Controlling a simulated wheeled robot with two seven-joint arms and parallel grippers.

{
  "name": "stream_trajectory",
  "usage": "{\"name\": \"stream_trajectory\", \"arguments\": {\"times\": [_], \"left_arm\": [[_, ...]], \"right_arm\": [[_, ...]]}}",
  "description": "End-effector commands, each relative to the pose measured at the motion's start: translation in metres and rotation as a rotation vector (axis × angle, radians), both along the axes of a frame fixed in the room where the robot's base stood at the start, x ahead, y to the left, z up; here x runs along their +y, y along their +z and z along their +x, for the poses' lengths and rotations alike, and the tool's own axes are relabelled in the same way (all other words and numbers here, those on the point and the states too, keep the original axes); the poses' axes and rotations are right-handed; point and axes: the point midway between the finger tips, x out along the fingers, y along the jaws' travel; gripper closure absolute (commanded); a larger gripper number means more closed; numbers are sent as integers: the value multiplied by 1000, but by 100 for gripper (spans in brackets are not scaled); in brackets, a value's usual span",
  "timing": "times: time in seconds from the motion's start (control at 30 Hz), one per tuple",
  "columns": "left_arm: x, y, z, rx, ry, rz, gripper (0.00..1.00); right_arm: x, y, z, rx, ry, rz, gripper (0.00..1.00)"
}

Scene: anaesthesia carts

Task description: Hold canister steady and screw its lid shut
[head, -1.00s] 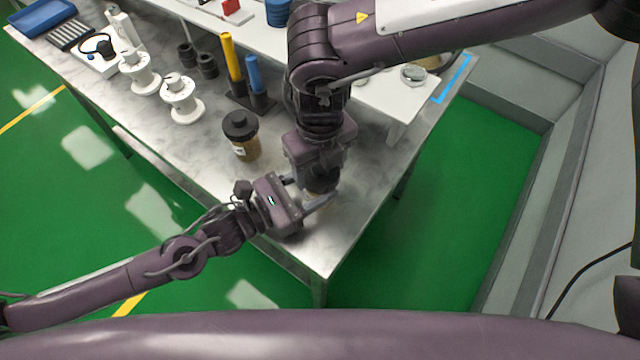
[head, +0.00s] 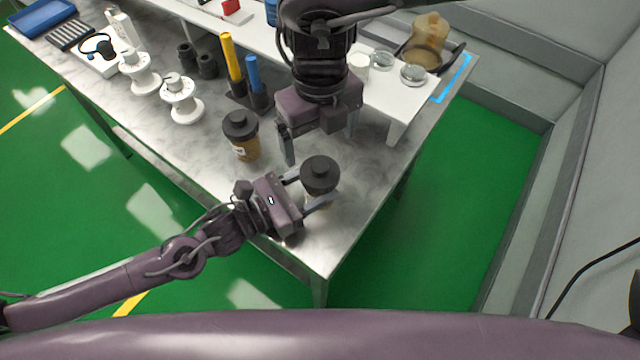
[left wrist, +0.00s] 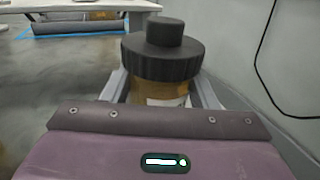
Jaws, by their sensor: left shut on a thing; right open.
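The canister (left wrist: 160,92) is amber-brown with a pale label, and it stands upright near the table's front corner. A black ribbed lid with a raised knob (head: 319,174) sits level on top of it; it also shows in the left wrist view (left wrist: 162,55). I cannot tell how tightly the lid is seated. My left gripper (head: 308,194) is shut around the canister's body below the lid, with one finger on each side. My right gripper (head: 320,140) is above and behind the lid, open and empty, clear of it. The canister's lower part is hidden by my left gripper.
A second brown jar with a black lid (head: 241,137) stands just left of the right gripper. White spools (head: 181,101), a holder with yellow (head: 232,56) and blue (head: 254,75) cylinders, and a white raised shelf (head: 395,95) stand further back. The table's front corner is bare.

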Motion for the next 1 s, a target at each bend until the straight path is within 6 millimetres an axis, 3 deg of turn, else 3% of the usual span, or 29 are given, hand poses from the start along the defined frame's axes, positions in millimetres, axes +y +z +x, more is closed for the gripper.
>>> {"name": "stream_trajectory", "arguments": {"times": [0.2,0.57,0.6,0.8,1.0], "left_arm": [[0,0,0,0,0,0,100],[0,0,0,0,-1,0,100],[0,0,0,0,0,0,44],[0,0,0,0,0,0,21],[0,0,0,0,0,0,21]], "right_arm": [[0,30,0,-2,0,0,10],[0,36,0,0,0,0,10],[0,36,0,0,0,0,10],[0,36,0,0,0,0,10],[0,36,0,0,0,0,10]]}}
